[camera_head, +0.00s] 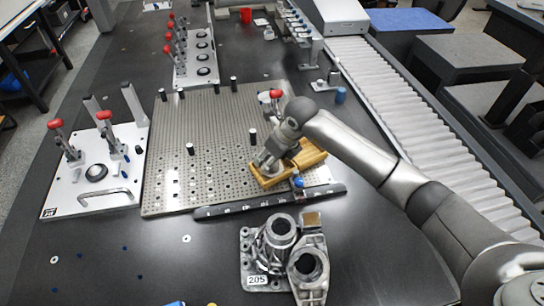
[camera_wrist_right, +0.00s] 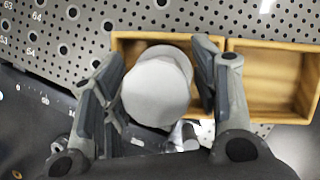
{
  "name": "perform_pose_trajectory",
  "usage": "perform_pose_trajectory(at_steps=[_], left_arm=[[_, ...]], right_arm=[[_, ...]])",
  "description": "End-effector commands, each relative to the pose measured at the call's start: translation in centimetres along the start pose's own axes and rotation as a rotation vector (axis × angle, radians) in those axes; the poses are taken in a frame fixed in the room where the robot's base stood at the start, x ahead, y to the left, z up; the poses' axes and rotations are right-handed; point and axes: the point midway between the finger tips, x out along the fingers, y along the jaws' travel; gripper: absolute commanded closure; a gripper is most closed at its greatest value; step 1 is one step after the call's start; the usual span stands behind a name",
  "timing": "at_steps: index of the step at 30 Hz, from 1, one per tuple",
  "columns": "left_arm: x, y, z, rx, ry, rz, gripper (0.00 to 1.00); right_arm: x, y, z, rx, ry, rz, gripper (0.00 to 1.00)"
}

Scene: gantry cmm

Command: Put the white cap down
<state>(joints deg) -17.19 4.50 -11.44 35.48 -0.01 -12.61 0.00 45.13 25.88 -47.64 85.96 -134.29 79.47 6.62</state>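The white cap (camera_wrist_right: 158,88) is round and pale and sits between the two fingers of my right gripper (camera_wrist_right: 160,90) in the right wrist view. The fingers lie close against both sides of it. It is over the left compartment of a two-compartment wooden tray (camera_wrist_right: 226,62); whether it touches the tray floor cannot be told. In the head view my right gripper (camera_head: 266,158) points down at the left part of the wooden tray (camera_head: 312,155), and the cap is mostly hidden there. My left gripper is not in view.
The tray stands on a perforated metal plate (camera_head: 215,140) with several short black posts. A dark ruled bar (camera_head: 240,206) lies along its front edge. Metal castings (camera_head: 275,240) stand in front, a clamp fixture (camera_head: 95,185) at left, and a roller conveyor (camera_head: 400,110) at right.

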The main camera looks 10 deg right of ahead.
Motion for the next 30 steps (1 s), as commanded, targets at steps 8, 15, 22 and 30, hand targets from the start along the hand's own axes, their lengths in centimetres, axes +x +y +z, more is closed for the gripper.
perform_pose_trajectory(at_steps=[8,15,22,30], left_arm=[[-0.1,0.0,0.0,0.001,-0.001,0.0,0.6],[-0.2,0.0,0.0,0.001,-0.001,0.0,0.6],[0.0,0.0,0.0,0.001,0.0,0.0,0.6],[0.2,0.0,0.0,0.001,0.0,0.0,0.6]], right_arm=[[-0.1,0.0,0.0,0.0,0.0,0.0,0.43],[-2.6,-0.2,0.2,0.0,-0.003,-0.003,0.43],[-7.7,-0.1,0.2,-0.001,-0.004,-0.003,0.43],[-11.7,0.0,0.1,0.0,0.0,-0.001,0.43]])
